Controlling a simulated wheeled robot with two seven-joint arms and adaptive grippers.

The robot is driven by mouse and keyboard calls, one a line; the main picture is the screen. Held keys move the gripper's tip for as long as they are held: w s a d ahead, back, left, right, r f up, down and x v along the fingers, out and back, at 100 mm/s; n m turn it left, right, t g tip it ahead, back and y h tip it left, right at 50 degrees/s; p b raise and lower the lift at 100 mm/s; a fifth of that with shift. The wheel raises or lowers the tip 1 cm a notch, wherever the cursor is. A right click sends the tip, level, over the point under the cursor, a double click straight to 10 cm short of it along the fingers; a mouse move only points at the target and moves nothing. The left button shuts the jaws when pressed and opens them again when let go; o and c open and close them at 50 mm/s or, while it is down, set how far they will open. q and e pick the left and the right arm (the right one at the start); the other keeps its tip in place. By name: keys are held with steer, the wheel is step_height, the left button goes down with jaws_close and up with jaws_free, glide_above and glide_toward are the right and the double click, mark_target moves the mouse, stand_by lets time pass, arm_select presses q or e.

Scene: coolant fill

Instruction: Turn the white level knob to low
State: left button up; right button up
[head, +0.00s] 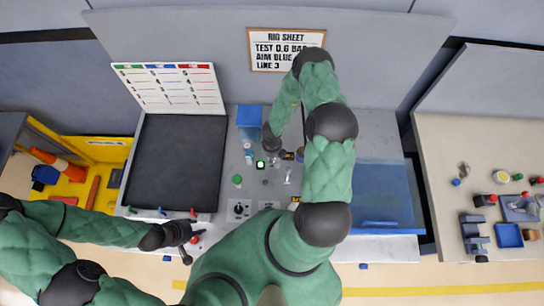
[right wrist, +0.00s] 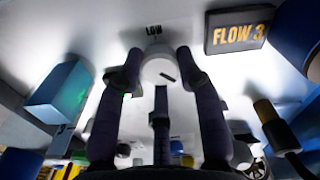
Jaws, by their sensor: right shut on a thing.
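The white level knob (right wrist: 158,68) shows in the right wrist view, on a pale panel just below a "LOW" label (right wrist: 153,29). A short dark mark on its face lies slantwise and does not point straight at the label. My right gripper (right wrist: 160,76) has its dark fingers on both sides of the knob, shut on it. In the head view the right gripper (head: 270,140) is over the middle of the bench, and the knob is hidden there. My left gripper (head: 180,235) hovers at the bench's front left edge. Its jaws are too small to read.
A "FLOW 3" display (right wrist: 238,31) stands right of the knob. A blue box (head: 249,116) and small fittings crowd the panel. A black board (head: 172,160) lies left, a blue tray (head: 385,190) right. A side table (head: 440,150) stands further right.

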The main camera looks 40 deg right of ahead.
steer(key=n, duration=0.5)
steer(key=shift+n, duration=0.3)
stand_by(0.4)
steer(key=o, duration=0.9)
step_height(320, 180, up, 12)
